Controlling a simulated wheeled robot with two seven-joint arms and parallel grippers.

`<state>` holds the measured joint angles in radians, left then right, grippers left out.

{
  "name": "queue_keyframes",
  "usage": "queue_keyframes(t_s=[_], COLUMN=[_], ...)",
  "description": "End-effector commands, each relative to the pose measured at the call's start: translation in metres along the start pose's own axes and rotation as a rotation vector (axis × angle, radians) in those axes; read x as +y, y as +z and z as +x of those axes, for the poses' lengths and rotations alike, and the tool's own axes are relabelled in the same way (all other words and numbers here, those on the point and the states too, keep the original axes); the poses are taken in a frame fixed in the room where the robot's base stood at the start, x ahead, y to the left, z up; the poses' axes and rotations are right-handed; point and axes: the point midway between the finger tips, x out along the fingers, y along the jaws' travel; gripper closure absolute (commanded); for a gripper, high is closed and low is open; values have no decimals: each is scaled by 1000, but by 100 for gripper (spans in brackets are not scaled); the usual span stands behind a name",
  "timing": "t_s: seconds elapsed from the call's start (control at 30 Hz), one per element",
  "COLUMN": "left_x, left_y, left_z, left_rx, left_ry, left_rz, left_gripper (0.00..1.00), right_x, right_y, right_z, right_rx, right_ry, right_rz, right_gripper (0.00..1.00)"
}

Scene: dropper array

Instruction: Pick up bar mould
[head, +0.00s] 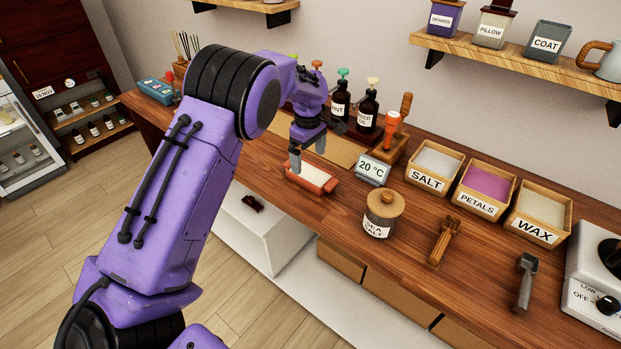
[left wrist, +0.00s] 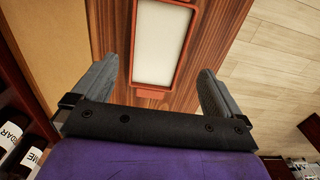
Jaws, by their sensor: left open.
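The bar mould (head: 312,178) is a small orange-red tray with a pale filling, lying on the wooden counter. My left gripper (head: 309,160) is above and at the left end of it, pointing down. In the left wrist view the bar mould (left wrist: 163,45) lies ahead between the two open fingers (left wrist: 156,90), with its near end tab toward me. The fingers are apart on either side and do not visibly touch it. My right gripper is not in view.
A thermometer block reading 20 °C (head: 372,170) stands right of the mould. A sea salt jar (head: 382,214) is nearer the front edge. Dark bottles (head: 368,112) stand behind. Salt (head: 436,165), petals and wax boxes line the right.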

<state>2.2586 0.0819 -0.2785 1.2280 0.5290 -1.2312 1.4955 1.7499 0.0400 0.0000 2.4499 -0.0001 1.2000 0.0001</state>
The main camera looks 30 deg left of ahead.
Motion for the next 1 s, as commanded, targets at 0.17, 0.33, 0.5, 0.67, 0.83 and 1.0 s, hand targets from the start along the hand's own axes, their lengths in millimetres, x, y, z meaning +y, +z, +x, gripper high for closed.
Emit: queue_keyframes(t_s=[0.17,0.33,0.5,0.67,0.83,1.0], left_x=[0,4,4,4,4,5], left_y=[0,2,2,2,2,2], left_z=[20,50,66,67,66,66], left_rx=[0,0,1,1,0,1], left_ry=[-2,-4,0,1,0,2], left_rz=[-1,-1,-2,-2,-2,-2], left_gripper=[0,0,0,0,52,58], right_x=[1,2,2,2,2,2], right_y=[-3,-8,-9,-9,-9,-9], right_z=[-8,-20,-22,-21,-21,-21], right_rx=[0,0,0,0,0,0], right_ry=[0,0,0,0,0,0], right_rz=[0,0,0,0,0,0], right_gripper=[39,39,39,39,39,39])
